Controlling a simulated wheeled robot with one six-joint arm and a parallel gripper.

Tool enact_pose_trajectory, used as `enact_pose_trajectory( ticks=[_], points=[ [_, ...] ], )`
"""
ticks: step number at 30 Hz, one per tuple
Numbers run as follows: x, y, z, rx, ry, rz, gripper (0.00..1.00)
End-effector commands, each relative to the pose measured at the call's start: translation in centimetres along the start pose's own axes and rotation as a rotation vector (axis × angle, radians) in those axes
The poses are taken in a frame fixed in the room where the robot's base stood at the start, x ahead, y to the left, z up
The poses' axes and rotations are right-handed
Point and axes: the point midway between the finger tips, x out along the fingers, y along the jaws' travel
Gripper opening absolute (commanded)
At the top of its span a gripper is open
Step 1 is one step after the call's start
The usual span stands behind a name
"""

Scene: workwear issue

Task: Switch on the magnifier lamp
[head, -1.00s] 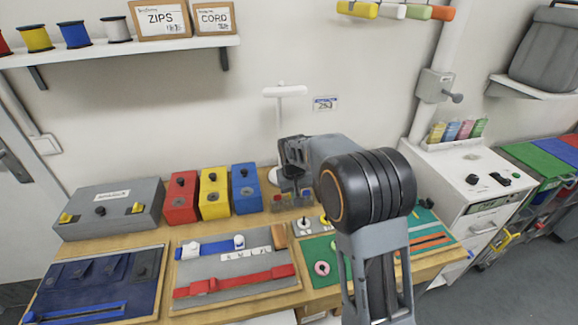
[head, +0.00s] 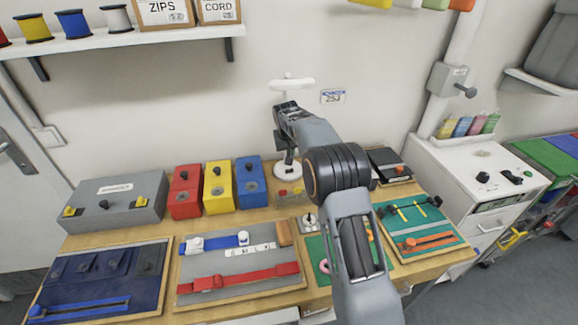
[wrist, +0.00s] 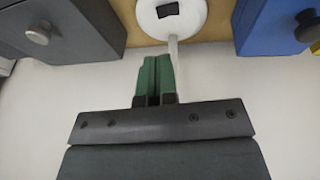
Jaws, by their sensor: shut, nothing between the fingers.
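The white magnifier lamp (head: 292,84) stands at the back of the bench by the wall. Its bar-shaped head is on top, and its round base (head: 287,171) shows below my arm. In the wrist view the lamp's white base (wrist: 185,27) is at the top edge, with a small black switch (wrist: 168,10) on it and a thin stem running down. My gripper (head: 284,140) is in front of the lamp and hides part of the stem. In the wrist view its green fingertips (wrist: 155,62) are shut and empty, just beside the stem and short of the base. Contact cannot be told.
Red (head: 185,190), yellow (head: 217,187) and blue (head: 250,182) boxes stand left of the lamp. A dark box (head: 388,160) is at its right. Boards with straps lie along the bench front. A shelf (head: 130,40) hangs above at left.

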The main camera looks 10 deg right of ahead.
Motion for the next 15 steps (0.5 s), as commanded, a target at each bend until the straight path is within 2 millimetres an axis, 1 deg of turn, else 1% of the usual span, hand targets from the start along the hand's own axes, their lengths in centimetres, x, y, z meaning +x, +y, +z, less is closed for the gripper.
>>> enact_pose_trajectory(
  ticks=[4, 7, 15],
  points=[
    [0.4, -0.1, 0.0, -0.002, -0.002, 0.0, 0.0],
    [1.3, -0.2, 0.0, -0.003, -0.003, -0.001, 0.0],
    [5.6, -0.3, 0.0, -0.005, -0.003, -0.001, 0.0]
  ],
)
